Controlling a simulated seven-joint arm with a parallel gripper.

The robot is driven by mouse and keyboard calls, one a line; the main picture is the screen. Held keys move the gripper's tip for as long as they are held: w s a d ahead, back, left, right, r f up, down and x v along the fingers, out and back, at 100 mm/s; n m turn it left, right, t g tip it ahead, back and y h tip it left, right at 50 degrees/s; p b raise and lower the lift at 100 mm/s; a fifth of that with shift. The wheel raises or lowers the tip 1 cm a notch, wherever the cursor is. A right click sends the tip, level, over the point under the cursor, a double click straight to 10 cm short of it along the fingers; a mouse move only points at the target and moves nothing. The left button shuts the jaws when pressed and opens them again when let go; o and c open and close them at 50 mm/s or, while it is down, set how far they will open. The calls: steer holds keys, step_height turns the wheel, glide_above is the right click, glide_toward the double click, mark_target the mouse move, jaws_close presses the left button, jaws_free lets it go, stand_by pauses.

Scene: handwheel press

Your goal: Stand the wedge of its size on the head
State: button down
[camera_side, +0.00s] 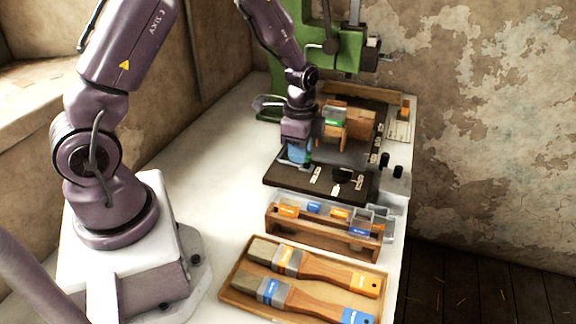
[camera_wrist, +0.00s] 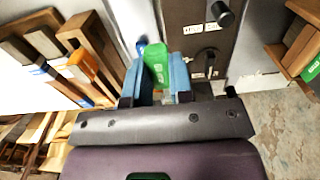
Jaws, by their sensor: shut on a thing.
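My gripper (camera_side: 300,157) has blue fingers and points down over the near left part of the dark press board. In the wrist view my gripper (camera_wrist: 157,75) is shut on a green wedge (camera_wrist: 155,60), which shows between the fingertips. The wooden head (camera_side: 360,123) stands farther back on the board, to the right of my gripper, and carries a green label (camera_side: 335,122). The head also shows at the right edge of the wrist view (camera_wrist: 302,50), apart from the wedge. Whether the wedge touches the board is hard to tell.
The green press (camera_side: 350,48) stands behind the head. A wooden rack (camera_side: 322,232) with orange and blue labelled pieces stands in front of the board. A tray (camera_side: 236,298) with two brushes lies nearest. Black knobs (camera_side: 397,172) stand at the board's right. The white table left of the board is clear.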

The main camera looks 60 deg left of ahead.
steer(key=w+a+r, duration=0.1)
steer(key=w+a, duration=0.2)
steer(key=w, duration=0.2)
steer(key=w+a+r, duration=0.2)
steer(key=w+a, duration=0.2)
steer(key=w, duration=0.1)
steer(key=w+a+r, duration=0.2)
steer(key=w+a, duration=0.2)
steer(key=w, duration=0.1)
steer(key=shift+w+r, duration=0.1)
steer(key=shift+r, duration=0.1)
steer(key=shift+a, duration=0.15)
steer(key=shift+w+f, duration=0.1)
steer(key=shift+f, duration=0.45)
steer(key=shift+f, duration=0.2)
steer(key=shift+f, duration=0.5)
